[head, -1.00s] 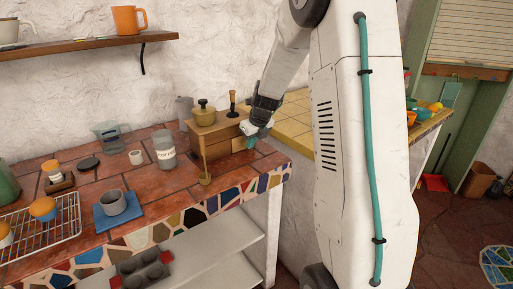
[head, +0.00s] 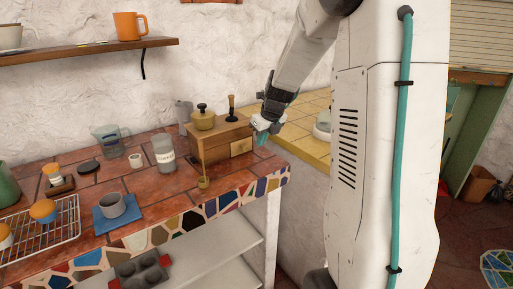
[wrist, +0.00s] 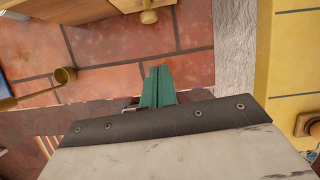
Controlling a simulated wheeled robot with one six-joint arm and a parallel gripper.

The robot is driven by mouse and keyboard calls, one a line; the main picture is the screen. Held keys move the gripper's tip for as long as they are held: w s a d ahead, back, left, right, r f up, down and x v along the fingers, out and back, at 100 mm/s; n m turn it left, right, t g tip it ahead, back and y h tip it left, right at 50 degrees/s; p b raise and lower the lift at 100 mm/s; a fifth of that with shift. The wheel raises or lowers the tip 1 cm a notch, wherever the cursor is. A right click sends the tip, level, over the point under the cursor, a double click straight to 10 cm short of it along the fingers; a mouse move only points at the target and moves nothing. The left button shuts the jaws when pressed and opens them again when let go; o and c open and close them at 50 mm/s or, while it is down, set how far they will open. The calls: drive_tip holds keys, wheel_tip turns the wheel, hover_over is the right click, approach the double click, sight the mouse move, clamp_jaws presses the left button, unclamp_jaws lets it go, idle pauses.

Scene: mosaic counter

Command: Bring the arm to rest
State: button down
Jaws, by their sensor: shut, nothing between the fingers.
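My gripper (head: 262,137) is at the right end of the tiled counter, just right of the wooden box with a drawer. In the wrist view its two green fingers (wrist: 157,86) are pressed together with nothing between them. Red-brown tiles lie beneath the fingertips. My arm comes down to the gripper from the upper right in the head view.
A brass ladle (head: 203,183) is near the counter edge. A glass jar (head: 164,154), a grey mug (head: 112,206) on a blue cloth and a wire rack (head: 62,250) stand leftward. A yellow-tiled counter (head: 305,108) lies behind.

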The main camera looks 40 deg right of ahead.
drive_tip(key=v, duration=0.4)
drive_tip(key=shift+a+r, duration=0.15)
drive_tip(key=shift+a, duration=0.05)
drive_tip(key=s+a+r+n+g, duration=0.1)
drive_tip(key=s+a+r+n, duration=0.1)
drive_tip(key=s+a+n, duration=0.9)
drive_tip(key=s+a+r+n+g, duration=0.2)
drive_tip(key=s+a+n, duration=1)
drive_tip(key=s+n, duration=0.7)
drive_tip(key=n, duration=0.5)
drive_tip(key=shift+r+n, duration=0.3)
drive_tip(key=shift+n, duration=0.1)
